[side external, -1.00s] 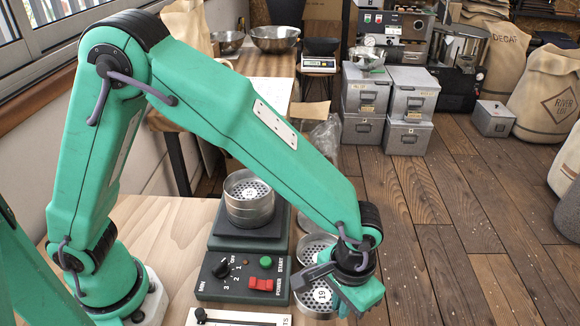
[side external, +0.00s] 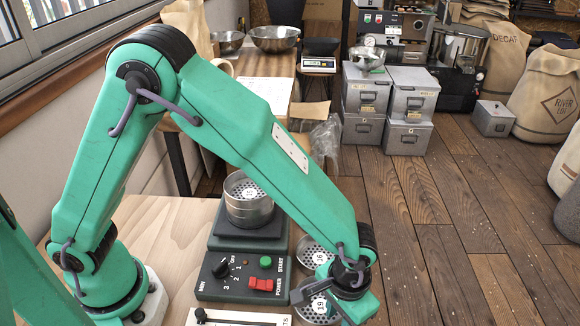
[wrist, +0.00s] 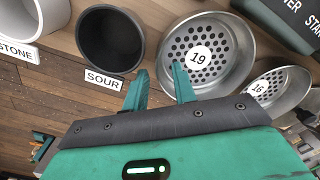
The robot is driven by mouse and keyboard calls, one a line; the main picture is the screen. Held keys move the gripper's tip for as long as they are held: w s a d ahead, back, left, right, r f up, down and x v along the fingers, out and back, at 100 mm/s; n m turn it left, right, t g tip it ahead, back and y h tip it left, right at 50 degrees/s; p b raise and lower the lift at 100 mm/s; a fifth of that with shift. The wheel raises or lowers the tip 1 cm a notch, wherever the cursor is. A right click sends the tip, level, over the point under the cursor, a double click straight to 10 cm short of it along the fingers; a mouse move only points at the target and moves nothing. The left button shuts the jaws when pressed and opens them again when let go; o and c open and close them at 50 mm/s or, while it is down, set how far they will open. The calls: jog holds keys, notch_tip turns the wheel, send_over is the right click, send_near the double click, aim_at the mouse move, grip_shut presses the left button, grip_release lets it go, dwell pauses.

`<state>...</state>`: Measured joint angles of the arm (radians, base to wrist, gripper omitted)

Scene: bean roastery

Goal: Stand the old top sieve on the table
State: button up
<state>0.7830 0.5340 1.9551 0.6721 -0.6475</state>
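A round metal sieve marked 19 (wrist: 217,66) with a perforated floor stands on the table in the wrist view. It is partly hidden behind my gripper in the side view (side external: 319,307). My gripper (wrist: 160,72) is open, with one finger outside this sieve's near wall and the other over its inner side. It holds nothing that I can see. A second sieve, marked 16 (wrist: 279,88), sits beside it and also shows in the side view (side external: 315,249). A metal sieve stack (side external: 249,205) stands on the dark green shaker (side external: 243,278).
In the wrist view, a dark cup (wrist: 110,42) behind a SOUR label (wrist: 103,79) and a white cup (wrist: 36,14) with a STONE label stand left of the sieve marked 19. The table's edge is close to them. Bare wood (side external: 165,235) lies left of the shaker.

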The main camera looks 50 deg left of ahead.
notch_tip(320, 180, up, 12)
jog(key=shift+d, duration=0.2)
dwell(0.7)
jog(key=shift+r, duration=0.1)
dwell(0.4)
jog(key=a+r+n+t+h, duration=0.1)
jog(key=a+r, duration=0.4)
jog(key=a, duration=0.4)
jog(key=a+r+t, duration=0.2)
jog(key=a+r, duration=0.3)
jog(key=a, duration=0.4)
jog(key=s+a+t, duration=0.1)
jog(key=s+a, duration=0.2)
jog(key=a, duration=0.3)
jog(key=s+a+r+t, duration=0.1)
jog(key=s+a, duration=0.3)
jog(key=a, duration=0.2)
jog(key=shift+s+a+r+n+t+y, duration=0.15)
jog(key=shift+s+n+t+y, duration=0.15)
jog(key=shift+t+y, duration=0.1)
